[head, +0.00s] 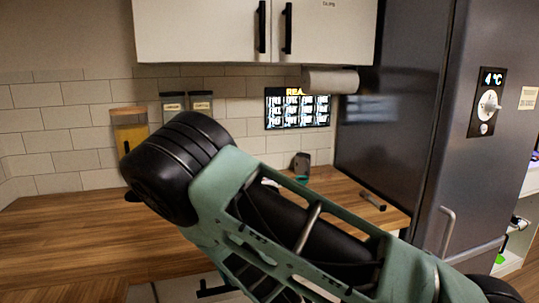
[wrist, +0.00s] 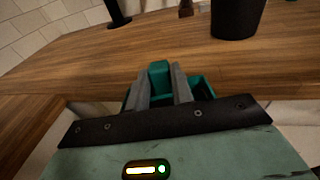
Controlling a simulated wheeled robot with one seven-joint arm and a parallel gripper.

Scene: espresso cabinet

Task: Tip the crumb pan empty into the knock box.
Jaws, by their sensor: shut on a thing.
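The teal crumb pan (wrist: 205,85) shows in the wrist view, partly hidden behind my fingers. My gripper (wrist: 161,82) is shut on its raised teal grip. The pan is close to the front edge of the wooden worktop; its contents and tilt cannot be made out. A black tapered container (wrist: 238,16) stands on the worktop beyond it, cut by the top of the wrist view. It may be the knock box, but I cannot tell.
The wooden worktop (head: 75,235) is largely clear at the left. Jars (head: 201,104) and a screen (head: 297,108) are at the back wall. A small dark object (head: 301,163) stands on the worktop beyond my arm. A tall grey fridge (head: 395,115) stands at the right.

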